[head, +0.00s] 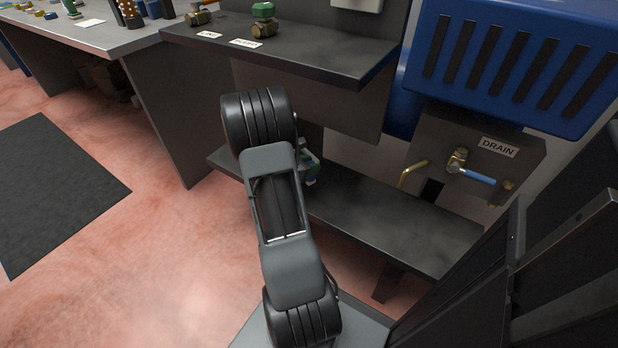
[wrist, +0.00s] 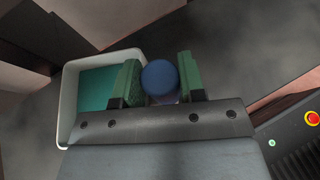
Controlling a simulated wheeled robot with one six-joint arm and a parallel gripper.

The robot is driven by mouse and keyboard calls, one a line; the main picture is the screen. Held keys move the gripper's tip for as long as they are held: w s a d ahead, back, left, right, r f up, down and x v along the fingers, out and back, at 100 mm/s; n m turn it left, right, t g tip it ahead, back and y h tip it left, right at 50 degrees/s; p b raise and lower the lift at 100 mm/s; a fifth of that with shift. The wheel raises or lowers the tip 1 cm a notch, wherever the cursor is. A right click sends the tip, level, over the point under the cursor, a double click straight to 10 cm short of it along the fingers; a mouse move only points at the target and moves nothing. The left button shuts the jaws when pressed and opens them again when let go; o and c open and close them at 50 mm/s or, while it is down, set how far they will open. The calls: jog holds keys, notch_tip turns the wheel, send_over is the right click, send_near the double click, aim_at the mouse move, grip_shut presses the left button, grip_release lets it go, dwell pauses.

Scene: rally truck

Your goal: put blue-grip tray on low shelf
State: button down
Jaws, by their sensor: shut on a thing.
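In the wrist view the blue-grip tray (wrist: 67,125) has a pale rim and a teal floor, and sits left of and behind my gripper (wrist: 158,66). The green fingers are shut on its round blue grip (wrist: 160,82). In the head view my arm reaches down to the low shelf (head: 400,218), a dark slab under the drain fitting. Only a bit of my gripper (head: 312,168) shows there, over the shelf's left part. The arm hides the tray in that view. I cannot tell whether the tray touches the shelf.
An upper shelf (head: 330,52) with brass valves overhangs the low shelf. A drain block (head: 430,150) with a blue-handled lever (head: 475,176) and a bent brass pipe (head: 412,172) stands behind the low shelf's right half. The low shelf's middle and right look clear. A blue slatted unit (head: 450,85) hangs above.

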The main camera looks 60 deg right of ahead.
jog(key=shift+w+d+f+b, duration=0.2)
jog(key=shift+w+d+f, duration=0.1)
jog(key=shift+d+f, duration=0.25)
jog(key=shift+w+d+f+b, duration=0.2)
jog(key=shift+w+d+f, duration=0.1)
jog(key=shift+f, duration=0.35)
jog(key=shift+d+f+b, duration=0.15)
jog(key=shift+f+b, duration=0.75)
jog(key=shift+f, duration=0.75)
jog(key=shift+f, duration=0.2)
jog(key=c, duration=0.7)
grip_release()
